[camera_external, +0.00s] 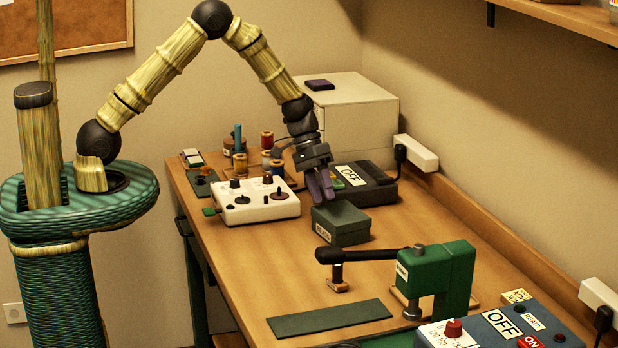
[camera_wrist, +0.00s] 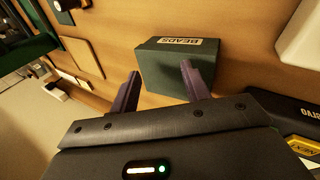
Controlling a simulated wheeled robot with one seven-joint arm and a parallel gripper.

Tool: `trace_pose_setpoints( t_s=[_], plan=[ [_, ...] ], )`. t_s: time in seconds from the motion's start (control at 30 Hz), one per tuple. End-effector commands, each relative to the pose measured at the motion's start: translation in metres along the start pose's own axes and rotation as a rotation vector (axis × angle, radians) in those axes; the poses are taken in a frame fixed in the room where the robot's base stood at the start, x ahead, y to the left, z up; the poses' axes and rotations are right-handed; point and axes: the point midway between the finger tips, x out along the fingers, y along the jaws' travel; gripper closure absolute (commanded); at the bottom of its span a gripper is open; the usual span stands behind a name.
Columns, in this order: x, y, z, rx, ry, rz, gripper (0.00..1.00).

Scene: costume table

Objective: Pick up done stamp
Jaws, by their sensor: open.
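A small stamp-like piece (camera_external: 338,278) with a dark handle and a wooden base stands upright on the table, just below the end of the black lever. I cannot read any word on it, so I cannot tell if it is the done stamp. My gripper (camera_external: 325,196) is open and empty above the table, behind and above that piece. In the wrist view its two purple fingers (camera_wrist: 160,72) are apart, near a dark green box (camera_wrist: 176,65) labelled BEADS. That box (camera_external: 340,222) also shows in the external view, just under the fingertips.
A green press (camera_external: 437,280) with a black lever stands close to the stamp-like piece. A flat green mat (camera_external: 330,318) lies in front. A white control box (camera_external: 255,203), a dark box marked OFF (camera_external: 365,185) and several spools are behind. A grey-blue box (camera_external: 500,328) fills the front right.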

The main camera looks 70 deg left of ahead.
Motion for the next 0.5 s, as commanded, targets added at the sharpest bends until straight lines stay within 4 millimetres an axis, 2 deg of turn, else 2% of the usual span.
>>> trace_pose_setpoints(
  t_s=[0.03, 0.17, 0.3, 0.5],
  plan=[
    [0.012, 0.016, 0.010, -0.121, -0.038, 0.082, 0.53],
    [0.017, 0.074, 0.035, -0.454, -0.182, 0.288, 0.53],
    [0.005, 0.132, 0.057, -0.759, -0.386, 0.463, 0.53],
    [-0.021, 0.182, 0.075, -1.023, -0.632, 0.594, 0.53]
  ],
)
